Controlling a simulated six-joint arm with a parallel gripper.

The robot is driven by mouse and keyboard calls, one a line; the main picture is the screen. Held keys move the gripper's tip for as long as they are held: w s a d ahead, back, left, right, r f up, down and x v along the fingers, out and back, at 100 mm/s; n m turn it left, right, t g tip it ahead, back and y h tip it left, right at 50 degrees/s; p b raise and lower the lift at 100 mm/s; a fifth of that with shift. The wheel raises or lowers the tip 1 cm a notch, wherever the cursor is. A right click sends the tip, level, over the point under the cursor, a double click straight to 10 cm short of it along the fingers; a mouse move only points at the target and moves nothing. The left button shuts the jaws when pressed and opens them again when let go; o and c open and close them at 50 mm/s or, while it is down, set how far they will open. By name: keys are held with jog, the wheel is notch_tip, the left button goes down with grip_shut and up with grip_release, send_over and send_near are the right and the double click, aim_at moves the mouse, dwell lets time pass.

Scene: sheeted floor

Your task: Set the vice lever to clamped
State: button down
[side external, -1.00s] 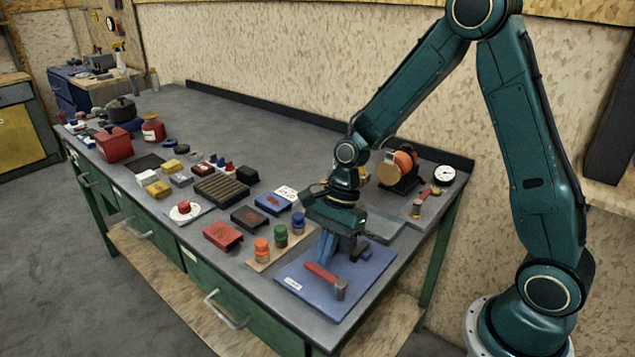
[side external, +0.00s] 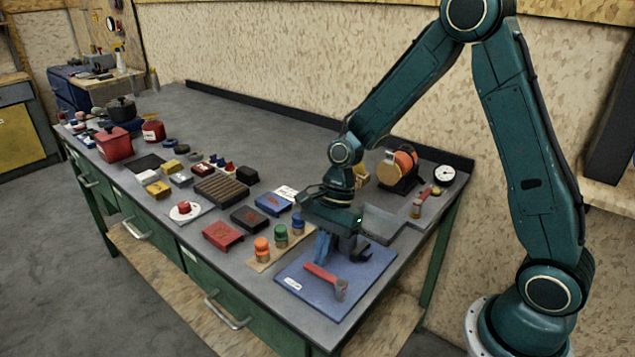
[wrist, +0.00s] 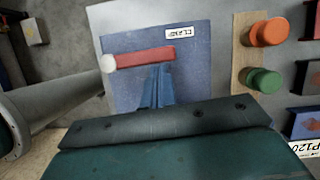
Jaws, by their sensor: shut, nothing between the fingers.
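The vice lever (side external: 322,274) is a red bar with a grey round end (side external: 341,288), lying over a blue base plate (side external: 335,304). In the wrist view the red lever (wrist: 145,57) runs sideways, with its pale round end at left, below a label reading CLAMP (wrist: 179,32). A dark block (side external: 359,249), perhaps the vice body, stands on the plate behind the lever. My gripper (side external: 320,257) is over the plate with its blue fingers pointing down, shut and empty.
Left of the plate is a board with orange (side external: 261,245), green (side external: 281,237) and blue (side external: 298,223) knobs. A red block (side external: 222,235) and a blue box (side external: 273,204) lie further left. A dial gauge (side external: 444,174) is at the back right. The bench's front edge is close to the plate.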

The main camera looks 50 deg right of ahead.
jog(key=shift+a, duration=0.1)
jog(key=n, duration=0.1)
jog(key=a+n+g, duration=0.1)
jog(key=a+n, duration=0.1)
jog(key=n, duration=0.1)
jog(key=shift+w+a, duration=0.15)
jog(key=shift+w, duration=0.1)
jog(key=a+n, duration=0.1)
jog(key=n, duration=0.1)
jog(key=a+n+g+h, duration=0.1)
jog(key=shift+s+a+n+g, duration=0.1)
jog(key=shift+s+n+g, duration=0.05)
jog(key=shift+n+g, duration=0.2)
jog(key=a+n, duration=0.1)
jog(key=n, duration=0.1)
jog(key=s+a+n+h, duration=0.1)
jog(key=shift+n+g, duration=0.35)
jog(key=shift+s+a+n+h, duration=0.45)
jog(key=shift+a+n+h, duration=0.15)
jog(key=shift+n, duration=0.6)
jog(key=shift+s, duration=0.15)
jog(key=shift+s+a, duration=0.2)
jog(key=shift+s, duration=0.1)
jog(key=shift+r, duration=0.1)
